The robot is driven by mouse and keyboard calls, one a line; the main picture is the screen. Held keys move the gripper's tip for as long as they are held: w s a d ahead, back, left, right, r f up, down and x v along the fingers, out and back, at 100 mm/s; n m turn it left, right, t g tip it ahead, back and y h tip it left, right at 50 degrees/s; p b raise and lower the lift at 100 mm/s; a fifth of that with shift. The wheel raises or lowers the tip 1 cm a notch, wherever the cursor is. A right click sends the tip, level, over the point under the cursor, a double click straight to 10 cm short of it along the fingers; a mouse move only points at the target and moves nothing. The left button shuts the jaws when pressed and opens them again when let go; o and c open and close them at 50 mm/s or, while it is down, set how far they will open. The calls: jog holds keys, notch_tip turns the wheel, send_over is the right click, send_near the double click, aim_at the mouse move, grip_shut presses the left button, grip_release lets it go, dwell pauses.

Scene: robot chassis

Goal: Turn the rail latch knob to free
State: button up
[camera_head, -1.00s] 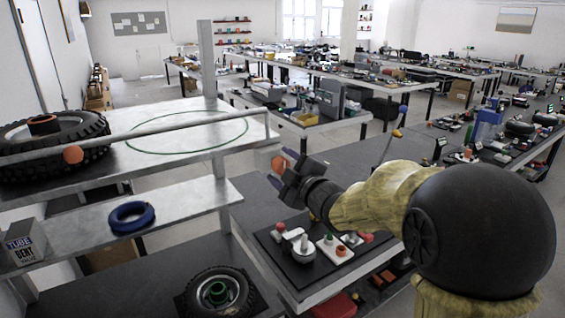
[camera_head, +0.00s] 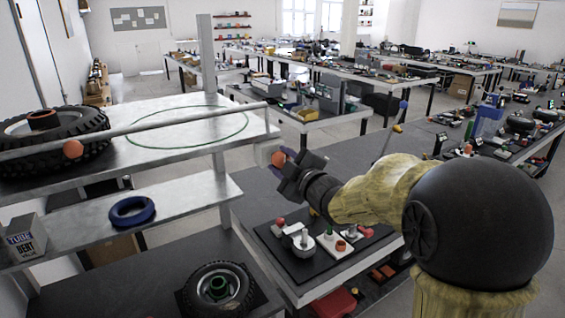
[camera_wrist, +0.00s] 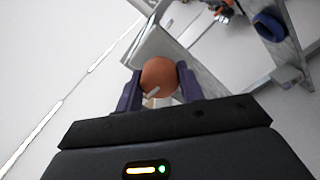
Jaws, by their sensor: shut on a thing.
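An orange round knob (camera_head: 278,158) sits at the right end of the rail in the head view. My gripper (camera_head: 284,160) reaches it from the right and is shut on it. In the wrist view the knob (camera_wrist: 159,75) lies between my two dark purple fingers (camera_wrist: 157,88), one against each side, and a short pale mark shows on its lower face. The grey rail (camera_head: 140,127) runs above the upper shelf. A second orange knob (camera_head: 72,149) sits near the rail's left part, clear of my gripper.
A tyre (camera_head: 50,140) lies on the upper shelf (camera_head: 160,155). A blue ring (camera_head: 132,211) and a box (camera_head: 24,243) are on the lower shelf. A wheel (camera_head: 218,289) lies below. A dark board (camera_head: 290,262) with several small parts is under my arm.

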jog(key=m, duration=0.4)
jog(key=shift+b, duration=0.3)
jog(key=m, duration=0.4)
jog(key=shift+m+p, duration=0.35)
jog(key=shift+m, duration=0.05)
jog(key=m+p, duration=0.1)
jog(key=m, duration=0.3)
jog(key=shift+d+m, duration=0.1)
jog(key=shift+m, duration=0.2)
jog(key=shift+m+p, duration=1)
jog(key=shift+m, duration=1)
jog(key=shift+f, duration=0.1)
jog(key=o, duration=1)
